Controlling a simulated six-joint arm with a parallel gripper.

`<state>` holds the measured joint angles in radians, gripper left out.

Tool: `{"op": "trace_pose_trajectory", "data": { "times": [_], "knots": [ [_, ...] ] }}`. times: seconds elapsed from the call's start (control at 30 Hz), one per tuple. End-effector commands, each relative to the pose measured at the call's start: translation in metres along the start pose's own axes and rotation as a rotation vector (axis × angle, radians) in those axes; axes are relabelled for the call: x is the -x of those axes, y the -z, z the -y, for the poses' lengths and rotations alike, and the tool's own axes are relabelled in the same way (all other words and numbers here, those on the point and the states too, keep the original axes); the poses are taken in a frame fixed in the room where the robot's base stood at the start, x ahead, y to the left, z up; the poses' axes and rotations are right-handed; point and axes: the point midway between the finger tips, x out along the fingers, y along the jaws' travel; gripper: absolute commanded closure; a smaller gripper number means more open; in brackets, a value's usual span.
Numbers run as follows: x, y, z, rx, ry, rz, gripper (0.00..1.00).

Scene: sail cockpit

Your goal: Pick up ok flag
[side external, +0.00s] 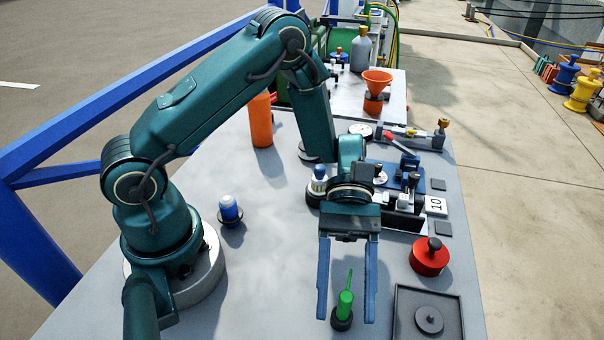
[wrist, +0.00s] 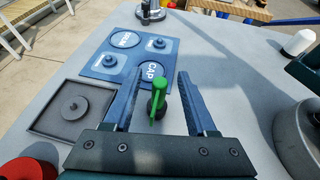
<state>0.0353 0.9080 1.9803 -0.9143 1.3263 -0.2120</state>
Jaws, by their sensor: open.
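The ok flag looks to be the green piece (side external: 345,302) standing upright in a small dark round base (side external: 342,319) near the front of the table. It also shows in the wrist view (wrist: 158,91), with its dark base (wrist: 156,107) under it. My gripper (side external: 346,319) is open and points down, with its blue fingers on either side of the flag in both views. In the wrist view my gripper (wrist: 160,73) has a visible gap between each finger and the flag. I cannot tell exactly how high the fingertips are above the table.
A dark square tray with a round knob (side external: 397,325) lies right of the flag, and a red knobbed can (side external: 429,258) stands behind the tray. A blue lettered board (wrist: 105,52) lies beyond in the wrist view. A white-and-blue piece (side external: 229,209) stands left on clear table.

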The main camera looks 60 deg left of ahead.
Motion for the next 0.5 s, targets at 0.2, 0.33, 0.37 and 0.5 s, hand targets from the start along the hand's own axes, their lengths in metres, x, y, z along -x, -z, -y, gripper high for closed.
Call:
{"op": "trace_pose_trajectory", "data": {
  "times": [0.2,0.33,0.37,0.5],
  "knots": [
    [-0.0008,0.0002,0.0001,0.000,0.000,-0.001,0.43],
    [-0.0007,0.0001,0.0001,0.000,0.000,-0.001,0.85],
    [-0.0007,0.0001,0.0001,0.000,0.000,-0.001,0.96],
    [-0.0006,0.0000,0.0001,0.000,0.000,0.000,1.00]
  ]
}}
